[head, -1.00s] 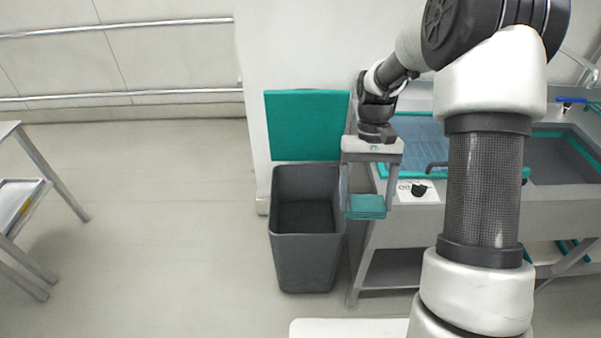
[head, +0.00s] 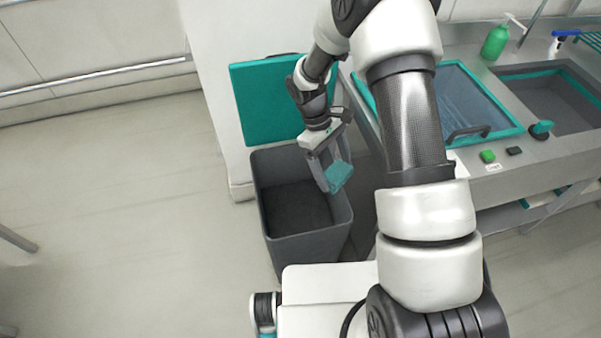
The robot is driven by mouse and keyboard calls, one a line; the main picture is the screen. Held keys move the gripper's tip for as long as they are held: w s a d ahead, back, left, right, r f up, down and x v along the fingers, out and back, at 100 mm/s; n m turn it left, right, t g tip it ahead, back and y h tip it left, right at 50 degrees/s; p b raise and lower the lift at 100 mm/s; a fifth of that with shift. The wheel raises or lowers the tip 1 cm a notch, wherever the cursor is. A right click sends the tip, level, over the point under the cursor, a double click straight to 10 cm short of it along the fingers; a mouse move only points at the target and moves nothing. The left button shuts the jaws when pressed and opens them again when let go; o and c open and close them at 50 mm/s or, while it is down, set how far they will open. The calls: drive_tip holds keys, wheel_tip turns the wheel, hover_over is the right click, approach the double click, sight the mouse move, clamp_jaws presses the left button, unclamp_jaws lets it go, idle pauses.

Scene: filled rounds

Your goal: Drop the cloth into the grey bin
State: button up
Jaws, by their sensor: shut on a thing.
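My gripper (head: 331,174) is shut on a teal folded cloth (head: 339,177) that hangs from its fingertips. The grey bin (head: 311,245) stands on the floor, open at the top, with a dark, empty-looking inside. In the head view the gripper and cloth overlap the right part of the bin's mouth. They appear above the rim; the exact height is hard to tell. A teal lid or panel (head: 262,103) stands upright behind the bin.
A steel counter (head: 545,146) with a sink (head: 553,98) and a teal-edged glass-like cover (head: 452,98) is at the right. A green bottle (head: 494,43) stands at its back. A wall with a rail (head: 100,76) is behind.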

drive_tip(key=w+a+f+n+t+b, duration=0.45)
drive_tip(key=w+a+f+n, duration=0.35)
drive_tip(key=n, duration=0.5)
wheel_tip(320, 180, down, 10)
drive_tip(key=s+b, duration=0.1)
drive_tip(key=b, duration=0.5)
drive_tip(key=shift+s+a+r+m+h+b, duration=0.2)
drive_tip(key=shift+s+a+m+h+b, duration=0.1)
drive_tip(key=shift+h, duration=0.1)
drive_tip(key=o, duration=1.1)
